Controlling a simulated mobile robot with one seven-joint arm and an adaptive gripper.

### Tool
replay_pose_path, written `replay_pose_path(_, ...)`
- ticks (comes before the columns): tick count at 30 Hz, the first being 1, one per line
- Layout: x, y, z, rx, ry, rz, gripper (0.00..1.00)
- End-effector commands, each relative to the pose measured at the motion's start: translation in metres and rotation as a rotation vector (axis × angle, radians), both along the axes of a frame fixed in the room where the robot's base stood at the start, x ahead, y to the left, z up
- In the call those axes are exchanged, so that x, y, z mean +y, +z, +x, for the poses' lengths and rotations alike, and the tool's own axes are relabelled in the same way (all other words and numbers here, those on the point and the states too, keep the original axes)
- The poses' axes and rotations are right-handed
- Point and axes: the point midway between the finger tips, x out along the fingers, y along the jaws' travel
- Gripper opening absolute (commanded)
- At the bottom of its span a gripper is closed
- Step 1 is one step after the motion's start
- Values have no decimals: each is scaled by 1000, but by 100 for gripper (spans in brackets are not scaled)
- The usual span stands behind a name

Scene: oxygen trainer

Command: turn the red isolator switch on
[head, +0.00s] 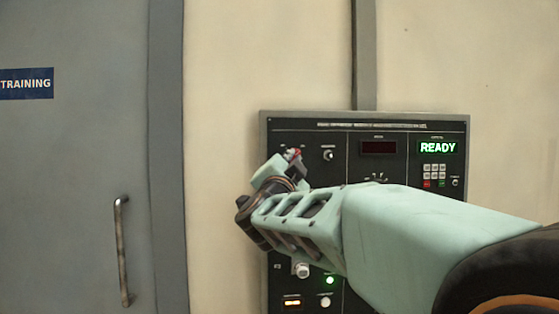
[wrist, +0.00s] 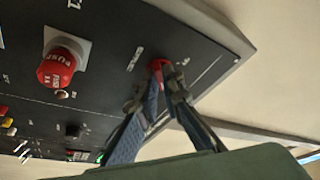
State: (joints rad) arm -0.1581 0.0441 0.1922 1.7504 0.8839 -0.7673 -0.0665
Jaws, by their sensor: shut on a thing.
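The red isolator switch (wrist: 157,67) sits near a corner of the dark panel, and in the wrist view its red part shows between my fingertips. My gripper (wrist: 158,96) is shut on it, with a finger on either side. In the head view a bit of the red switch (head: 293,153) shows at the panel's upper left, at the tip of my gripper (head: 289,164). The fingers cover most of the switch, and I cannot tell its set position.
The dark control panel (head: 400,165) carries a green READY display (head: 437,148), a dark red display (head: 379,147) and a keypad (head: 434,175). A large red push button (wrist: 57,68) stands out from the panel. A grey door with a handle (head: 122,250) is at left.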

Motion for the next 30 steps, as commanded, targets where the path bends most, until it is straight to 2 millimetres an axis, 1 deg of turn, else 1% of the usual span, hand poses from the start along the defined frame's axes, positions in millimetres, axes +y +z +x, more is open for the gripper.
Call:
replay_pose_path(2,0,0,0,-1,0,0,0)
replay_pose_path(3,0,0,0,-1,0,0,11)
replay_pose_path(6,0,0,0,-1,0,0,22)
replay_pose_path(7,0,0,0,-1,0,0,24)
replay_pose_path(14,0,0,0,-1,0,-1,24)
replay_pose_path(17,0,5,0,-2,-1,0,24)
replay_pose_path(20,0,17,0,-4,-1,0,24)
replay_pose_path(23,0,36,0,-6,0,3,24)
replay_pose_path(24,-1,45,-1,-9,-1,3,24)
replay_pose_path(27,0,66,-1,-9,0,1,24)
replay_pose_path(30,0,81,-1,-8,2,2,24)
